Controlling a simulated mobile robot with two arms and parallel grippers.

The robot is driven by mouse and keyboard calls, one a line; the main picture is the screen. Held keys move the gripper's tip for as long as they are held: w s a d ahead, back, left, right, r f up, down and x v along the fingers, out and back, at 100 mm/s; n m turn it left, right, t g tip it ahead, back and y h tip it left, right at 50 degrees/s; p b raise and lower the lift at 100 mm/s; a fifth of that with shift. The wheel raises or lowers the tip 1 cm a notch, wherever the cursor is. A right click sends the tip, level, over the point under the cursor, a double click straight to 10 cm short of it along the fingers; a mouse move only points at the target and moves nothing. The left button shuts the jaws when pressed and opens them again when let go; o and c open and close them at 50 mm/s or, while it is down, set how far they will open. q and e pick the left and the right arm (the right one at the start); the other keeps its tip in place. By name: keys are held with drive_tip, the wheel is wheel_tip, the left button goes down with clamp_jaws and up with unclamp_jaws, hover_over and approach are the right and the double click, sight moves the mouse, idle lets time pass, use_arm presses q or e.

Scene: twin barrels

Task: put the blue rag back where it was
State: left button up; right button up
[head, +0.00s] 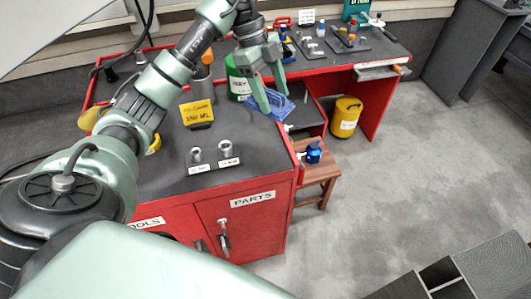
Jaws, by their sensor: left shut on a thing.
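The blue rag (268,104) hangs between the fingers of my left gripper (274,100), beside the green barrel. My left gripper is shut on it, and the fingers cover part of it. The rag is close to the right edge of the near black worktop (178,171). I cannot tell whether it touches the worktop. My right gripper is not in view.
A green barrel (237,84) and a yellow sign (197,112) stand on the worktop, with two metal sockets (226,149) in front. A yellow barrel (345,117) stands under the far bench. A wooden stool (318,171) holds a blue item (313,153). Open floor lies right.

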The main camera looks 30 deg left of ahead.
use_arm(q)
drive_tip(key=n, duration=0.1)
drive_tip(key=a+n+t, duration=0.1)
drive_tip(key=n, duration=0.1)
drive_tip(key=n+t, duration=0.1)
drive_tip(key=n, duration=0.1)
drive_tip(key=shift+w+a+f+y, duration=0.25)
drive_tip(key=shift+a+f+y, duration=0.05)
drive_tip(key=shift+f, duration=0.1)
drive_tip(key=shift+n, duration=0.3)
wheel_tip(320, 180, down, 14)
drive_tip(key=shift+f+p, duration=0.25)
drive_tip(key=shift+p, duration=0.45)
drive_tip(key=shift+f, duration=2.7)
drive_tip(key=o, duration=1.3)
drive_tip(key=shift+r, duration=0.1)
drive_tip(key=b+v, duration=0.1)
drive_tip(key=v, duration=1.1)
